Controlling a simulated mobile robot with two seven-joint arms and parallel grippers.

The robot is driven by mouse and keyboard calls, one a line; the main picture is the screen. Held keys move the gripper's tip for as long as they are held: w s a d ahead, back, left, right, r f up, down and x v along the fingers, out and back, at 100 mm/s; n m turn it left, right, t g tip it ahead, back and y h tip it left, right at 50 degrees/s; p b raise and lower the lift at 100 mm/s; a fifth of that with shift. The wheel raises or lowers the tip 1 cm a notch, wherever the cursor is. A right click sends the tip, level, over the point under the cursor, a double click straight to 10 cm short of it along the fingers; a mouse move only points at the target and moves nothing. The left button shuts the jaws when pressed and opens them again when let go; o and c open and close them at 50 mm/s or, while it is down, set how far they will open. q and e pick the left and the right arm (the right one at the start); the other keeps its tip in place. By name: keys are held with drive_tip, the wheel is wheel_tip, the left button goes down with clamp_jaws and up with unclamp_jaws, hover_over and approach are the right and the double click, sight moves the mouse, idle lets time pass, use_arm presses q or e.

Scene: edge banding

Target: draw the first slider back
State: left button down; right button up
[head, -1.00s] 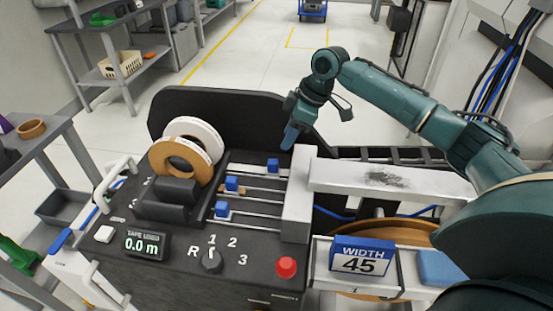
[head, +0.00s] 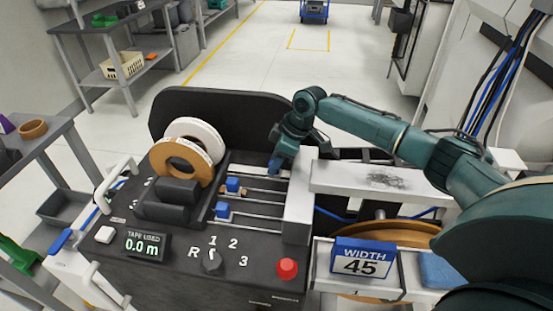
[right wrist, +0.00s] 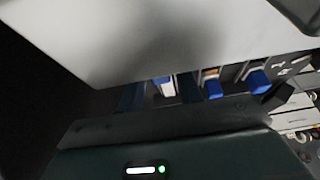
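Three blue sliders sit on rails on the black machine panel. The middle slider (head: 232,184) and the near slider (head: 222,209) are clear to see at the rails' left part. In the head view my right gripper (head: 275,162) is low over the far rail and covers the far slider. In the right wrist view the far slider (right wrist: 164,85) shows between the two dark fingers, which are apart; contact cannot be told. The middle slider (right wrist: 212,84) and near slider (right wrist: 257,79) show to its right. My left gripper is out of view.
A pale block (head: 299,190) stands just right of the rails. White and brown tape rolls (head: 183,155) stand to the left. A black guard (head: 220,110) rises behind. A red button (head: 287,268), a knob (head: 212,260) and a width sign (head: 362,258) are in front.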

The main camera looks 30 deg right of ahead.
clamp_jaws()
idle(0.3)
drive_tip(key=w+a, duration=0.1)
drive_tip(key=a, duration=0.1)
drive_tip(key=w+a, duration=0.4)
drive_tip(key=a, duration=0.1)
drive_tip(key=shift+w+a, duration=0.1)
drive_tip(key=shift+w, duration=0.15)
drive_tip(key=shift+a+r, duration=0.1)
drive_tip(key=shift+o, duration=0.6)
unclamp_jaws()
drive_tip(key=shift+w+a, duration=0.1)
drive_tip(key=shift+w, duration=0.05)
drive_tip(key=shift+o, duration=0.5)
